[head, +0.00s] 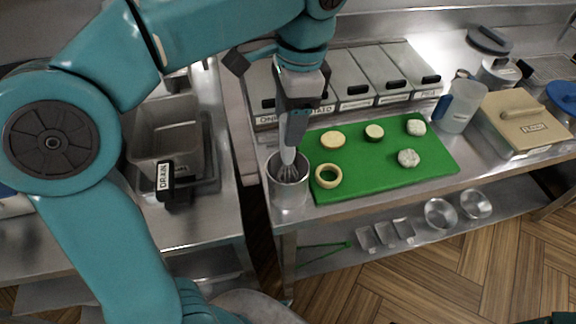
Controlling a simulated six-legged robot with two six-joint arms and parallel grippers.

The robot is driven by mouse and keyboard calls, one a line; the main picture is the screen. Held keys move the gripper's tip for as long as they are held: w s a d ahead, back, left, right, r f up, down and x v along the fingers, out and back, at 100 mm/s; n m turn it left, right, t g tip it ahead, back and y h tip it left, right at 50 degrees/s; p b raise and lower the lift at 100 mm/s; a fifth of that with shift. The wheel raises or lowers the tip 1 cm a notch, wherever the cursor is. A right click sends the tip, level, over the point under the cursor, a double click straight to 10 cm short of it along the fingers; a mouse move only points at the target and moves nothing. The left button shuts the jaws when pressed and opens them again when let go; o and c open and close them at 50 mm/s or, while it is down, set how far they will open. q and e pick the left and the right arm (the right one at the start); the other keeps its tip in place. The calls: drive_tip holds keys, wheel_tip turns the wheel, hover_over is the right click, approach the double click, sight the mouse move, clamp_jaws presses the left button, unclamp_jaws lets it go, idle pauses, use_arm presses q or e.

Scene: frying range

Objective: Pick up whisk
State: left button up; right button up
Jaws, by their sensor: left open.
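The whisk (288,172) stands wires down in a round metal pot (289,193) at the front left corner of the steel counter. Its pale handle points up towards my left gripper (293,130). My left gripper hangs over the pot from above, with its jaws open at the handle's upper part. The gripper hides part of the handle, and I cannot tell whether a finger touches it. My right gripper is not in view.
A green board (380,172) with several round pieces and a ring (328,176) lies right of the pot. Lidded bins (353,75) stand behind. A jug (460,105) and a flour box (522,122) are at right.

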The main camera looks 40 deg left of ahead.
use_arm(q)
drive_tip(key=f, duration=0.5)
drive_tip(key=shift+w+a+b, duration=0.1)
drive_tip(key=shift+a+b, duration=0.2)
drive_tip(key=shift+s, duration=0.25)
drive_tip(key=shift+w, duration=0.2)
clamp_jaws()
drive_tip(key=shift+s, duration=0.15)
drive_tip(key=shift+r, duration=0.1)
drive_tip(key=shift+r, duration=0.25)
wheel_tip(320, 180, up, 12)
drive_tip(key=p, duration=0.3)
wheel_tip(320, 180, up, 7)
drive_tip(key=p, duration=0.4)
drive_tip(key=shift+r, duration=0.2)
